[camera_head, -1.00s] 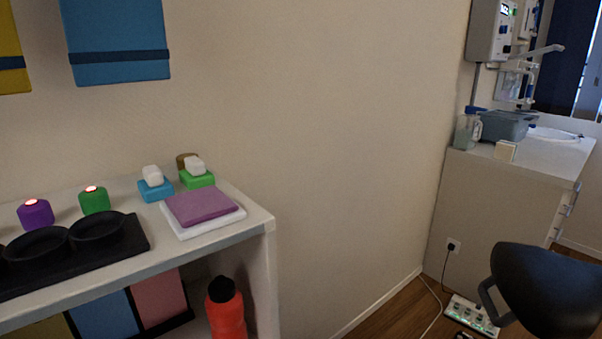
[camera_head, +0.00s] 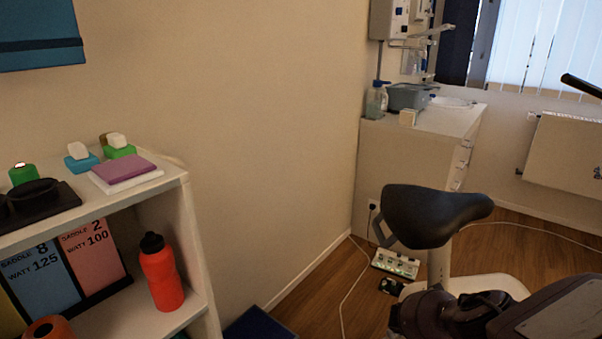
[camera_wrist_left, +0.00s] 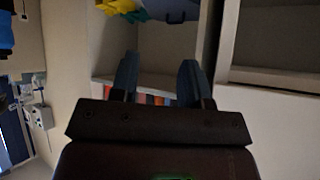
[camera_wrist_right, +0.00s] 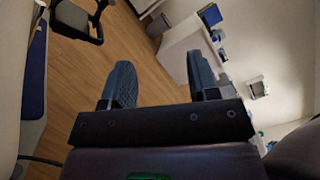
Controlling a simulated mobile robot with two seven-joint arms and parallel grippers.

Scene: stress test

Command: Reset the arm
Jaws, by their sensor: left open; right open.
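My left gripper (camera_wrist_left: 157,80) shows in the left wrist view with its two dark fingers apart and nothing between them. It faces a white shelf unit (camera_wrist_left: 270,76), and a row of coloured items shows in the shelf behind the fingers. My right gripper (camera_wrist_right: 160,82) shows in the right wrist view, also open and empty. Wooden floor (camera_wrist_right: 150,60) and a white cabinet (camera_wrist_right: 185,48) lie beyond its fingers. A dark form at the lower right of the head view may be part of my right arm; I cannot tell.
A black bike saddle (camera_head: 430,214) stands at right, with a power strip (camera_head: 396,264) and cable on the floor. A sink cabinet (camera_head: 405,165) stands behind.

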